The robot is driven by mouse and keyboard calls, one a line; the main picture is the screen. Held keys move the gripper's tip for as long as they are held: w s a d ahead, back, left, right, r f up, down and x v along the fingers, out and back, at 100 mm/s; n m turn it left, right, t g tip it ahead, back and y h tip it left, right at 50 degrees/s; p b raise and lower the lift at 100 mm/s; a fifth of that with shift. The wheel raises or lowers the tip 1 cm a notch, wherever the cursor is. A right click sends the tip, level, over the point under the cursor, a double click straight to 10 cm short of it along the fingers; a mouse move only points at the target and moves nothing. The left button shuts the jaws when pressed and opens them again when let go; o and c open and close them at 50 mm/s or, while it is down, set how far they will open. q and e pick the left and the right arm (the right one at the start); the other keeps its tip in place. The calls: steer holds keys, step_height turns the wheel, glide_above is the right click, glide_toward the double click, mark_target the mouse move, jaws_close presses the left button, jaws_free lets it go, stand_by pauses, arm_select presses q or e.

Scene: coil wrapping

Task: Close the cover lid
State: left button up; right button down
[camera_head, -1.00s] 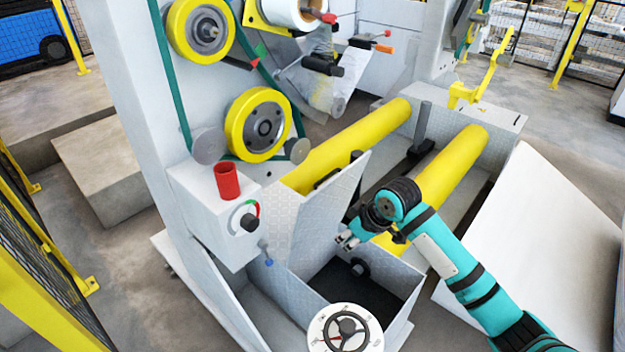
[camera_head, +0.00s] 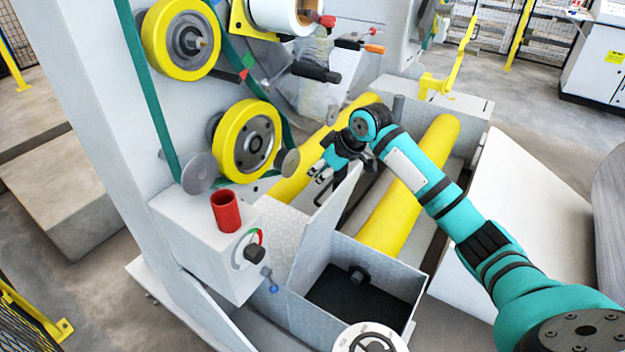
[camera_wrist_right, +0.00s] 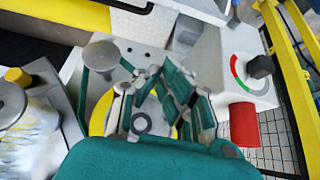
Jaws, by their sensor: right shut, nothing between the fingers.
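The cover lid (camera_head: 322,222) is a grey metal plate. It stands raised and tilted along the left side of an open box (camera_head: 400,270) with a dark floor, in the head view. My right gripper (camera_head: 319,182) is at the lid's upper edge, on its left side, toward the yellow-rimmed wheels. The right gripper is shut and empty; whether it touches the lid cannot be told. In the right wrist view the right gripper's fingers (camera_wrist_right: 168,108) are in front of a yellow-rimmed wheel, and I cannot make out the lid there. My left gripper is not in view.
A control box with a red cylinder (camera_head: 227,211) and a dial knob (camera_head: 255,253) stands left of the lid. A yellow roller (camera_head: 412,195) runs behind the box. A yellow-rimmed wheel (camera_head: 223,140) is close to the right gripper. A handwheel (camera_head: 371,341) is at the front.

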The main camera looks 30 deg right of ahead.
steer(key=x, duration=0.9)
steer(key=s, duration=0.1)
steer(key=s+d+p, duration=0.2)
steer(key=s, duration=0.1)
steer(key=shift+f, duration=0.25)
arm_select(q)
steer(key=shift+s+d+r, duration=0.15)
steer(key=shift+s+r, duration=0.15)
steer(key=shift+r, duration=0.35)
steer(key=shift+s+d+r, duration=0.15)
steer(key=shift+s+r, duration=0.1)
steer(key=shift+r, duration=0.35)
arm_select(e)
steer(key=shift+f, duration=0.1)
